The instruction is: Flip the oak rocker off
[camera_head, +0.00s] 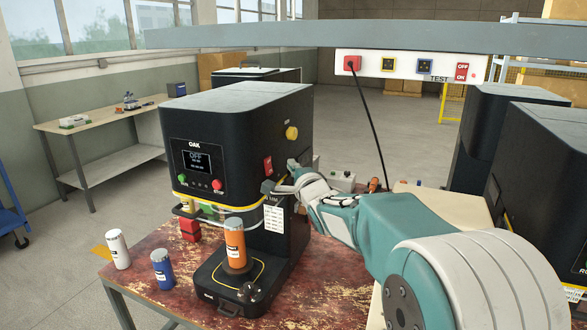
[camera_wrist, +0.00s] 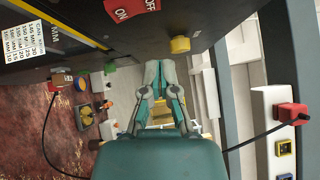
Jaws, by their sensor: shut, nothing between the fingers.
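The oak machine (camera_head: 245,135) is a black cabinet marked OAK, and its display (camera_head: 196,159) reads OFF. Its red rocker (camera_head: 268,166) is on the cabinet's right side face. In the wrist view the rocker (camera_wrist: 124,10) is at the top edge, partly cut off, with ON and OFF lettering. I cannot tell which half is pressed in. My gripper (camera_head: 281,184) is close to that side face, just below and right of the rocker in the head view. In the wrist view my gripper (camera_wrist: 159,70) is shut and empty, with its tips below the rocker in the picture and apart from it.
A yellow knob (camera_head: 291,132) sticks out of the same face above the rocker. An orange can (camera_head: 235,243) stands on the machine's front plate. White (camera_head: 118,249) and blue (camera_head: 162,268) cans stand on the worn table. An overhead strip (camera_head: 405,67) carries another rocker, marked TEST; a cable hangs from it.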

